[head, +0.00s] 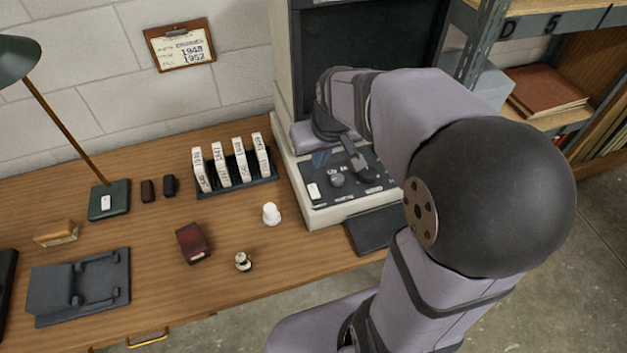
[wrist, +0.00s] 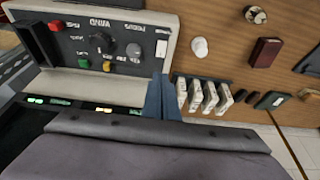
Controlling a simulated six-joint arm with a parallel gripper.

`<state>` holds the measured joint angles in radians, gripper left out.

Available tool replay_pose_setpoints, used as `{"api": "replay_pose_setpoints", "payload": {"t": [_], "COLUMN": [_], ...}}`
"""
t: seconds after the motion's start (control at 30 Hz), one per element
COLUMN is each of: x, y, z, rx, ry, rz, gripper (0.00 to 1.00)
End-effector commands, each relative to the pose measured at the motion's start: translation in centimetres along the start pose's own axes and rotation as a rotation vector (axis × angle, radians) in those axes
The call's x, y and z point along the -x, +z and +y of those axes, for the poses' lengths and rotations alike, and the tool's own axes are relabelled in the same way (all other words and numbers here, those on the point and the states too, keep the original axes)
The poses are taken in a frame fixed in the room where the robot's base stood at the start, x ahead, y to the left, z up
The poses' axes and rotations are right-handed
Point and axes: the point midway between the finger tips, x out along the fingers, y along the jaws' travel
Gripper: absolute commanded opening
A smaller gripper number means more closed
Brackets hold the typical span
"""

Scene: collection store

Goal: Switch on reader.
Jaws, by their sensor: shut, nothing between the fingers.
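The reader (head: 340,213) is a pale cabinet with a dark screen (head: 372,45) and a dark sloping control panel (head: 352,190). In the wrist view the reader's panel (wrist: 120,35) shows a red button (wrist: 55,26), a green button (wrist: 84,63), a yellow button (wrist: 106,66), round knobs and a white piece (wrist: 161,48) near its edge. My gripper (wrist: 161,80) is shut and empty, its blue fingertips by the panel edge close to the white piece. In the head view my gripper (head: 321,158) is over the panel's upper left. Contact cannot be told; my arm hides the panel's right side.
A rack of upright white boxes (head: 235,168) stands just left of the reader. A white cup-like piece (head: 271,214), a dark red box (head: 192,243) and a small round item (head: 243,261) are on the desk (head: 150,225). A metal shelf (head: 560,27) stands right.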

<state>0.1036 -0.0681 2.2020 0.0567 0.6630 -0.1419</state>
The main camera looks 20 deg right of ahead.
Motion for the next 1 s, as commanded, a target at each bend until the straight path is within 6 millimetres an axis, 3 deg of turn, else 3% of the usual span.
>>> {"api": "replay_pose_setpoints", "payload": {"t": [0.27,0.7,1.0], "x": [-2.8,-9.7,-12.8], "y": [0.2,0.1,0.8], "z": [0.0,0.0,0.0], "rx": [0.000,0.000,-0.001], "ry": [-0.001,-0.001,0.000], "rz": [-0.007,-0.005,-0.004], "gripper": [0.00,0.00,0.00]}}
